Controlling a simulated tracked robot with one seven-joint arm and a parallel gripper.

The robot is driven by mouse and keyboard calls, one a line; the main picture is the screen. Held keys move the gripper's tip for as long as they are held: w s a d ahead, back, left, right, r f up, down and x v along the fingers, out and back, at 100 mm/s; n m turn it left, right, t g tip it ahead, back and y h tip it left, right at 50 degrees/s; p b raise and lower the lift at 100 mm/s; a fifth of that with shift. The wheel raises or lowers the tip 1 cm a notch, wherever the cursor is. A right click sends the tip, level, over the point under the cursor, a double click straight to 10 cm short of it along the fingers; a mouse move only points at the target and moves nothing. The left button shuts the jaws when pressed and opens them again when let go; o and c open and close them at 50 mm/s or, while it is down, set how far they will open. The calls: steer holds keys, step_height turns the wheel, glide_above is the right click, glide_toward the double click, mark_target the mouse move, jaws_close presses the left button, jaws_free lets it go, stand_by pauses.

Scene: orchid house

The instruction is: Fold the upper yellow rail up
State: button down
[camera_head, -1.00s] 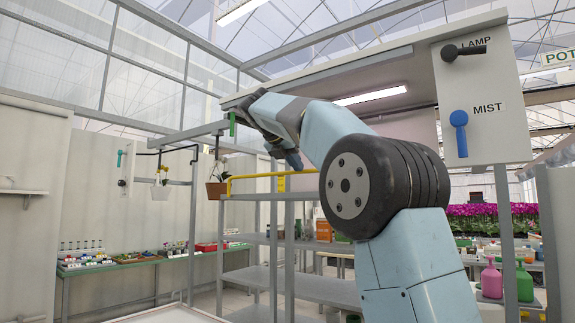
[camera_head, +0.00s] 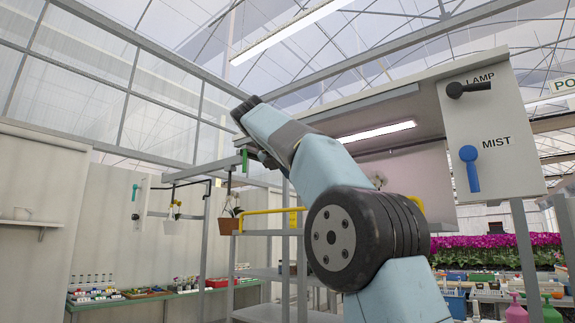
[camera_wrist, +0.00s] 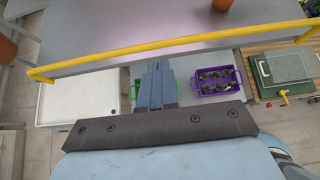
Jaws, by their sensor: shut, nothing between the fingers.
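The upper yellow rail (camera_head: 262,212) runs along the top of the grey shelf rack (camera_head: 262,233) in the head view, partly behind my arm; another yellow bit shows right of the arm. In the wrist view the rail (camera_wrist: 170,48) crosses the whole picture along the shelf edge, with a bent end at the left. My gripper (camera_wrist: 157,68) is shut and empty. Its fingertips are just below the rail in that picture; I cannot tell whether they touch it. In the head view the fingers are largely hidden by my arm.
A control panel with a black LAMP lever (camera_head: 468,89) and blue MIST lever (camera_head: 470,168) stands at the right. A green handle (camera_head: 245,160) and hanging pots (camera_head: 229,225) are near my arm. Below the shelf are a purple crate (camera_wrist: 218,80) and a white tray (camera_wrist: 78,102).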

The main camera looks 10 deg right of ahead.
steer(key=shift+s+a+r, duration=0.2)
steer(key=shift+a+r, duration=0.05)
steer(key=shift+r, duration=0.25)
steer(key=shift+s+a+r, duration=0.2)
steer(key=shift+s+r, duration=0.05)
steer(key=shift+r, duration=0.2)
steer(key=shift+s+a+r, duration=0.2)
steer(key=shift+a+r, duration=0.05)
steer(key=shift+r, duration=0.25)
steer(key=shift+d, duration=0.1)
steer(key=s+d+f+m+y, duration=0.2)
steer(key=s+d+f+m, duration=0.3)
steer(key=f, duration=0.4)
steer(key=s+d+f+m+y, duration=0.2)
steer(key=s+d+f+m, duration=0.1)
steer(key=s+f+m, duration=0.4)
steer(key=s+f+m+y, duration=0.1)
steer(key=s+f+m, duration=0.3)
steer(key=s+f, duration=0.3)
steer(key=s+f+m+g+y, duration=0.1)
steer(key=s+f+m, duration=0.4)
steer(key=f, duration=1)
steer(key=s+f+m+y, duration=0.2)
steer(key=s+f+m, duration=0.3)
steer(key=s+f, duration=0.3)
step_height(320, 180, down, 4)
steer(key=shift+s+a+r, duration=0.1)
steer(key=shift+s+a, duration=0.15)
steer(key=shift+s, duration=0.15)
